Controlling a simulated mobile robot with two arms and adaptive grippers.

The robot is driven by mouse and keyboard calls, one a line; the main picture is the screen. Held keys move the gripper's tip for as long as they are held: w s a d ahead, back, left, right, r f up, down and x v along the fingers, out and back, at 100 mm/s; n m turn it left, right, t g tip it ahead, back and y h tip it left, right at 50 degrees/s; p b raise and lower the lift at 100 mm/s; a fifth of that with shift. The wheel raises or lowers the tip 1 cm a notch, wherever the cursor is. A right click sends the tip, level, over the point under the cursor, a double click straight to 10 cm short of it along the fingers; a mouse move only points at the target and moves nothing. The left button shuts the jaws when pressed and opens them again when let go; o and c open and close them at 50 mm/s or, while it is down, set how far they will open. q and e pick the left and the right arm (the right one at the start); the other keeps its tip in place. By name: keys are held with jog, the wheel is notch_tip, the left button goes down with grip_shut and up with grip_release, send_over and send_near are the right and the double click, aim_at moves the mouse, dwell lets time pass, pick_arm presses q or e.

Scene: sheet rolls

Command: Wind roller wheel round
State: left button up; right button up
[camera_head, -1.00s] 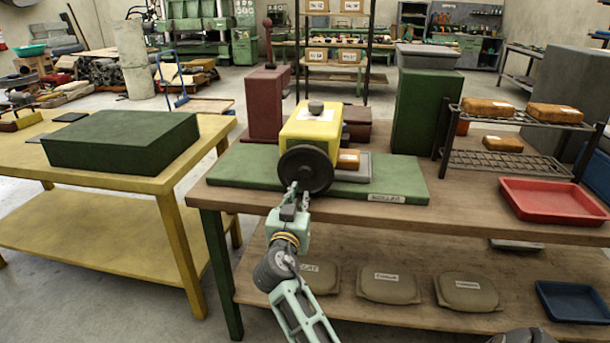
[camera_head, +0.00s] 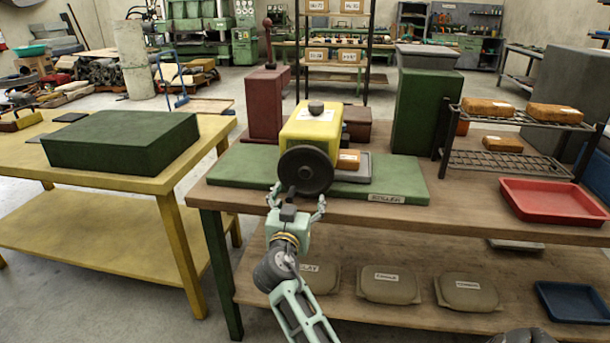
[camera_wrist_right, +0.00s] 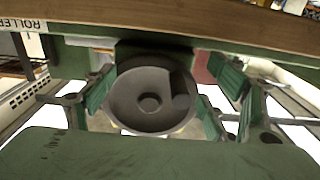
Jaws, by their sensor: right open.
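The roller machine has a yellow body (camera_head: 310,131) and stands on a green base plate (camera_head: 235,167) on the wooden bench. Its dark grey wheel (camera_head: 305,170) faces me and also shows in the right wrist view (camera_wrist_right: 150,119), with a round hub in the middle and a dark bump right of it. My right gripper (camera_head: 298,193) is open and empty just below and in front of the wheel. In the right wrist view its green-padded fingers (camera_wrist_right: 155,105) stand either side of the wheel; I cannot tell whether they touch it. My left gripper is not in view.
A "ROLLER" label (camera_head: 386,198) is on the base plate's front edge. An orange block (camera_head: 348,159) lies right of the wheel. A red tray (camera_head: 552,202) and a wire rack (camera_head: 505,162) stand at right. A yellow table (camera_head: 110,180) is at left.

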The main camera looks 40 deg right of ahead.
dwell(0.3)
jog(key=shift+s+a+f, duration=0.1)
jog(key=shift+s+a, duration=0.1)
jog(key=shift+a, duration=0.1)
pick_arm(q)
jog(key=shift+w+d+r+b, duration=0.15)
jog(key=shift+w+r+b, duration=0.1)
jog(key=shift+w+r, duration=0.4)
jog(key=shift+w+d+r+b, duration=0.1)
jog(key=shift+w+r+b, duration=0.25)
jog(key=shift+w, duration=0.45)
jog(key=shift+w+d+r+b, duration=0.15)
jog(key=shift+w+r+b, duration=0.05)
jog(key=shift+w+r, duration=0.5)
pick_arm(e)
jog(key=v, duration=0.8)
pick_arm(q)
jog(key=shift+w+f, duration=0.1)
pick_arm(e)
jog(key=shift+s, duration=0.15)
jog(key=shift+a, duration=0.1)
